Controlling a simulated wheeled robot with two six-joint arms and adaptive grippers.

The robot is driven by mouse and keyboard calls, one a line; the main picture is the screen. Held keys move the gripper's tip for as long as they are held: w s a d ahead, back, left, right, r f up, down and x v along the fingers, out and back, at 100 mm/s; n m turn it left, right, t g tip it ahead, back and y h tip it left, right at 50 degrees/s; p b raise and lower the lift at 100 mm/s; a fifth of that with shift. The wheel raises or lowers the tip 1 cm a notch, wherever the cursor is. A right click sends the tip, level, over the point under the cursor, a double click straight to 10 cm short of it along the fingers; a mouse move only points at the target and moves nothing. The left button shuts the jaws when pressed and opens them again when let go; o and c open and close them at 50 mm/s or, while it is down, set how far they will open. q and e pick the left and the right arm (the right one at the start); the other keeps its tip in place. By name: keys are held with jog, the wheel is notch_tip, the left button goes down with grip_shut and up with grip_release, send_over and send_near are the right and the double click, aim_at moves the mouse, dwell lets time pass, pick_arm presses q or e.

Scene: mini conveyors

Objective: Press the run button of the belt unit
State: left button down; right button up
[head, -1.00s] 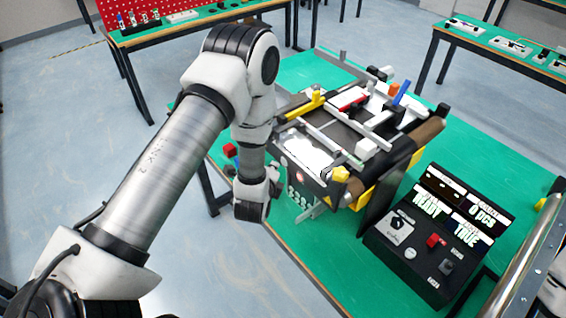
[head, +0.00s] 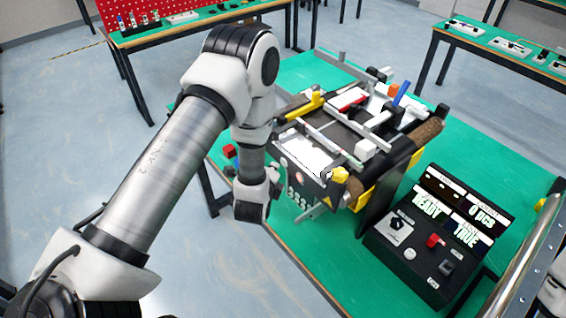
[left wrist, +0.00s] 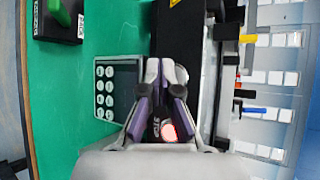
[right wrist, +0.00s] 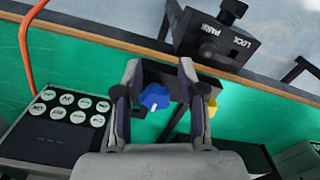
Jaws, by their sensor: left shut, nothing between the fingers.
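The belt unit (head: 335,135) stands on the green table in the head view, with a dark belt and rails on top. Its near side carries small round buttons and a lit reddish button (head: 300,177). My left gripper (head: 312,212) is close to that side, partly hidden by my wrist. In the left wrist view its fingers (left wrist: 165,85) are shut and empty. A glowing red-white button (left wrist: 168,131) with a partly hidden label shows between the finger bases. A keypad (left wrist: 106,90) is left of them. In the right wrist view my right gripper (right wrist: 160,72) is open, with a blue knob (right wrist: 154,97) between its fingers.
A control box (head: 425,245) reads READY, 0 PCS and TRUE. The right wrist view shows a LOCK/PARK box (right wrist: 215,40), a button panel (right wrist: 68,115) and an orange cable (right wrist: 25,50). Bare green table (head: 300,255) lies in front of the belt unit.

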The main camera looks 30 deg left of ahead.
dwell(0.3)
pick_arm(q)
jog(key=shift+w+d, duration=0.15)
jog(key=shift+w, duration=0.25)
